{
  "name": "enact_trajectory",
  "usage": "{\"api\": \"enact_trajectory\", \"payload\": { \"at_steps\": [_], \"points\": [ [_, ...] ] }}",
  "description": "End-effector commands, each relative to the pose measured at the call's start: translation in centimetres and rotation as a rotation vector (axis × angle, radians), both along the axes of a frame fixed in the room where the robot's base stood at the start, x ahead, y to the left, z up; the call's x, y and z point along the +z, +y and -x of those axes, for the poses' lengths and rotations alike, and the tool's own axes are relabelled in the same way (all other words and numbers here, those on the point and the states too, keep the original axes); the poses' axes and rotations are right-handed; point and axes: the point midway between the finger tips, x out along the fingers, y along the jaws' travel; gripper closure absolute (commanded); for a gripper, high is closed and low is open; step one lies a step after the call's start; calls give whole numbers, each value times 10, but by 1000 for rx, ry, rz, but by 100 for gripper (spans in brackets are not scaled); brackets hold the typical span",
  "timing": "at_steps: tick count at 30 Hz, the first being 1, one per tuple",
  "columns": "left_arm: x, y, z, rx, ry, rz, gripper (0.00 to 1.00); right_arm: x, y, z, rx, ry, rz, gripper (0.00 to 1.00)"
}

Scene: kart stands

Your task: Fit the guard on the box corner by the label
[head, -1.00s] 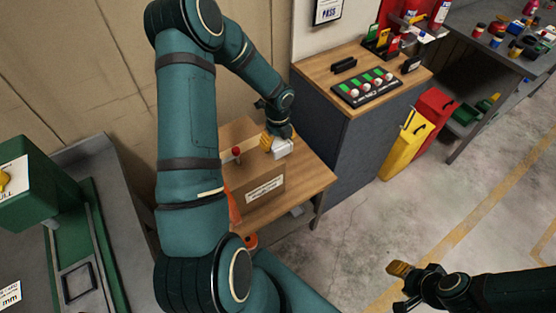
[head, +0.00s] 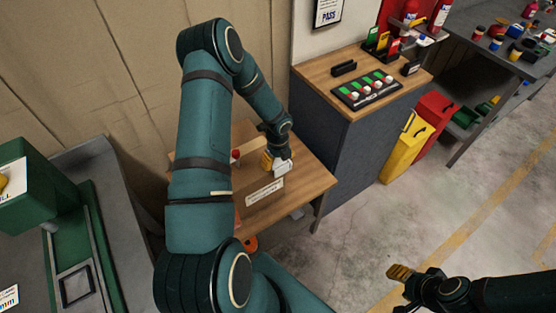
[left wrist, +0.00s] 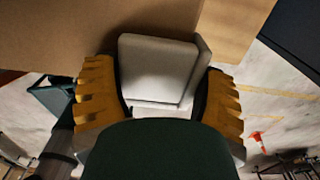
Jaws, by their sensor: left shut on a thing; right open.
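A cardboard box (head: 244,172) with a white printed label (head: 264,192) on its front stands on a small wooden table. My left gripper (head: 276,160) is shut on a pale grey corner guard (head: 283,167) at the box's right end, near the label. In the left wrist view the guard (left wrist: 158,68) sits between the yellow fingers, with brown cardboard (left wrist: 60,30) beyond it. I cannot tell whether the guard touches the box corner. My right gripper (head: 398,290) is open and empty over the floor at lower right.
A wooden-topped cabinet (head: 340,105) with a switch panel (head: 367,88) stands right of the small table (head: 310,185). A red-topped item (head: 235,155) is by the box.

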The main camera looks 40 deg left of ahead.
Motion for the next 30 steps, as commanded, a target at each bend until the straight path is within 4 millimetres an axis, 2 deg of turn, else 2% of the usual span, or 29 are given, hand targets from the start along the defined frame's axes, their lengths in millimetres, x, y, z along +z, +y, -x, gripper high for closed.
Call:
{"api": "enact_trajectory", "payload": {
  "at_steps": [2,3,4,5,13,17,30],
  "points": [
    [-4,0,0,0,0,0,44,-3,0,0,0,0,0,53],
    [-3,0,0,0,0,0,17,-3,0,0,0,0,0,53],
    [-3,0,0,0,0,0,6,-3,0,0,0,0,1,53],
    [-3,0,0,0,0,0,0,-3,0,0,0,0,0,53],
    [-1,0,0,0,0,0,0,-1,0,0,0,0,0,53],
    [10,1,0,1,-2,-2,0,1,0,0,0,0,0,53],
    [95,0,0,-1,-1,-1,0,8,-1,0,0,0,-1,53]
  ]
}}
